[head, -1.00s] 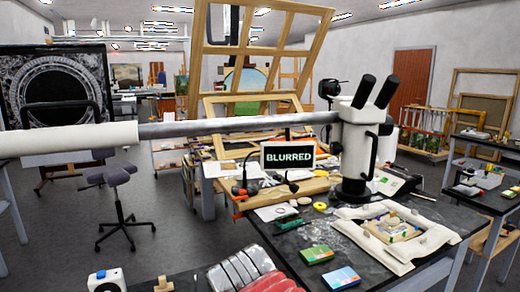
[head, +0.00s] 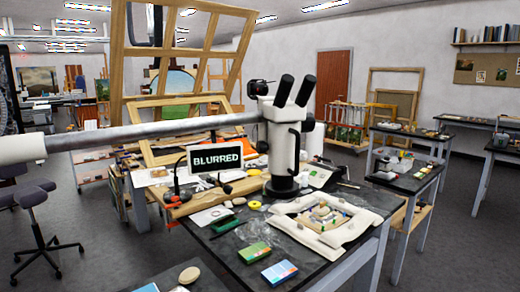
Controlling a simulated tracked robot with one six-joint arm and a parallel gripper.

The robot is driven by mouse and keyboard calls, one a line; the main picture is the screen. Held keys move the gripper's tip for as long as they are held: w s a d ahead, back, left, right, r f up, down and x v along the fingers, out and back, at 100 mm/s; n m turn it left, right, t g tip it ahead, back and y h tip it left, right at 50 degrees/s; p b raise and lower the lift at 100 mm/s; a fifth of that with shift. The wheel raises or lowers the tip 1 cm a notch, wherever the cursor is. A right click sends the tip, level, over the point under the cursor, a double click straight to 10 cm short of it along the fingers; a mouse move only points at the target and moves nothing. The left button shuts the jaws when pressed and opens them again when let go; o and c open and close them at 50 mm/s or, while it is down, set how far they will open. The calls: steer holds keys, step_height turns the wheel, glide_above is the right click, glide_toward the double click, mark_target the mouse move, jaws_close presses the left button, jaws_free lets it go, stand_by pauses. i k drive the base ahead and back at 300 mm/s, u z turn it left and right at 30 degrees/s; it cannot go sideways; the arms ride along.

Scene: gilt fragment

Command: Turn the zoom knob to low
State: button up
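A white stereo microscope (head: 282,140) with two black eyepieces (head: 295,90) stands at the middle of the picture, on a long grey horizontal boom (head: 150,130). Dark parts show on the sides of its body, one at the right (head: 308,125). I cannot tell which of them is the zoom knob, or its setting. A small dark sign (head: 215,158) left of the microscope reads "BLURRED". My gripper is not in view.
The dark worktable (head: 225,245) holds a white padded frame (head: 345,235) with small coloured pieces, plus a green box (head: 254,252) and a blue box (head: 279,271). A stool (head: 40,230) stands at the left. Open floor (head: 450,240) lies at the right.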

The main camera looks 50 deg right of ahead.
mark_target(262, 147)
steer(key=u, duration=0.75)
steer(key=k, duration=1.55)
steer(key=z, duration=0.65)
steer(key=i, duration=1)
